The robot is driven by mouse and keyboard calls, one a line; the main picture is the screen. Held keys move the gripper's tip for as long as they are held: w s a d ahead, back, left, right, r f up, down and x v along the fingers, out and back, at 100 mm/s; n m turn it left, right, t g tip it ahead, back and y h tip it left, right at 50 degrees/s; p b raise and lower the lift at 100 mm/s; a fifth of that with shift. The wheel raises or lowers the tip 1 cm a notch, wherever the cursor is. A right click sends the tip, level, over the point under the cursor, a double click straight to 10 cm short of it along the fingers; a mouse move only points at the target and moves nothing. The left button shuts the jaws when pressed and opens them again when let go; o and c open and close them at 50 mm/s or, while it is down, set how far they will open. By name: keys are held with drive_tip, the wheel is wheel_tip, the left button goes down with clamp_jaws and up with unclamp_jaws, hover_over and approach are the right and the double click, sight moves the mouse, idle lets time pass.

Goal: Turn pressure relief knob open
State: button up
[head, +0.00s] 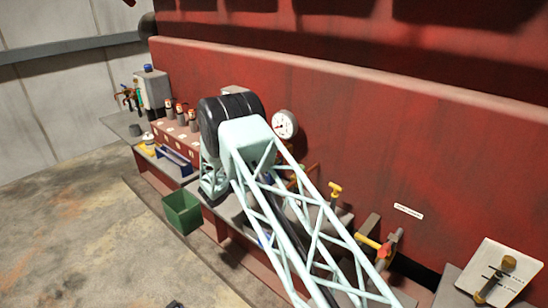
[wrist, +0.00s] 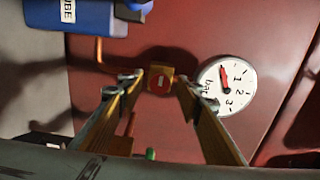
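A small red round knob with a pale mark (wrist: 160,85) sits on a brass-coloured body against the red wall in the wrist view. I take it to be the pressure relief knob. My gripper (wrist: 157,77) is open, its two long fingers pointing at the knob, with the knob framed between the fingertips. Gaps show on both sides; I cannot tell how far the tips are from it in depth. The round white bar gauge (wrist: 228,86) is right of the knob, its red needle pointing up; the gauge also shows in the head view (head: 285,124). My arm hides the knob and gripper there.
A blue labelled container (wrist: 85,14) is at the wrist view's upper left, above a copper pipe (wrist: 98,50). In the head view, a green bin (head: 182,212), a yellow-handled valve (head: 335,190) and a red-and-yellow valve (head: 384,249) line the row. Open floor lies at left.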

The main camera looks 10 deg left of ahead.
drive_tip(key=shift+s, duration=0.1)
drive_tip(key=v, duration=1.2)
drive_tip(key=shift+d, duration=0.1)
idle(0.4)
